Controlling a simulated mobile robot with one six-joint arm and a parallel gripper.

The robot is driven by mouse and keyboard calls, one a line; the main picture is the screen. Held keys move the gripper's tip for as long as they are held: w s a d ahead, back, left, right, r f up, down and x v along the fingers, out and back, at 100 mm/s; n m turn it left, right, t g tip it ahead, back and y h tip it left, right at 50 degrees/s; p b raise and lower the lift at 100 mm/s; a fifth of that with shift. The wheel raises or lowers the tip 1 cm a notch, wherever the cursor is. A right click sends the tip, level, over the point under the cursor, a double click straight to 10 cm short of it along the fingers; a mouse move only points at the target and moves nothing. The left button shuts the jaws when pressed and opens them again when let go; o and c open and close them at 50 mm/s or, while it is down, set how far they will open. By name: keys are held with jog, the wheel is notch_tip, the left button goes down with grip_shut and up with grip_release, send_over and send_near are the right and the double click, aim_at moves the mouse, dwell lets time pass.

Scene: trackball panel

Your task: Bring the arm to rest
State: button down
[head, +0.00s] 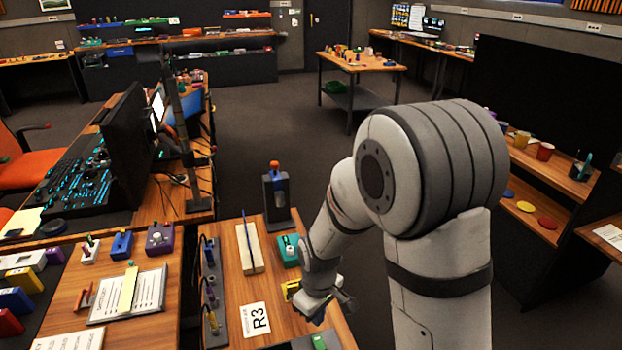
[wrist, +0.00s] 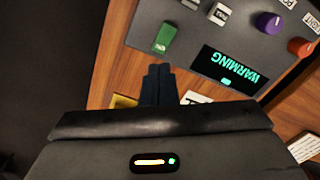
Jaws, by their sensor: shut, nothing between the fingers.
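My arm (head: 318,240) is bent and reaches down over the wooden desk (head: 240,287) from the right. My gripper (head: 345,305) is low over the desk's right part, beside a yellow object (head: 291,288). In the wrist view my gripper (wrist: 158,70) has its two dark fingers together, with nothing between them. I cannot tell whether the fingertips touch anything.
A shelf (head: 545,175) stands right. Open floor (head: 270,130) lies beyond the desk.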

jog(key=s+d+r+m+t, duration=0.1)
jog(key=s+d+r+m, duration=0.3)
jog(key=r, duration=0.5)
jog(key=s+d+r+m+t, duration=0.1)
jog(key=s+d+r+m, duration=0.4)
jog(key=s+d+r, duration=0.3)
notch_tip(320, 180, up, 2)
jog(key=shift+s+d+r+t, duration=0.2)
jog(key=shift+d+t, duration=0.1)
jog(key=shift+t, duration=0.1)
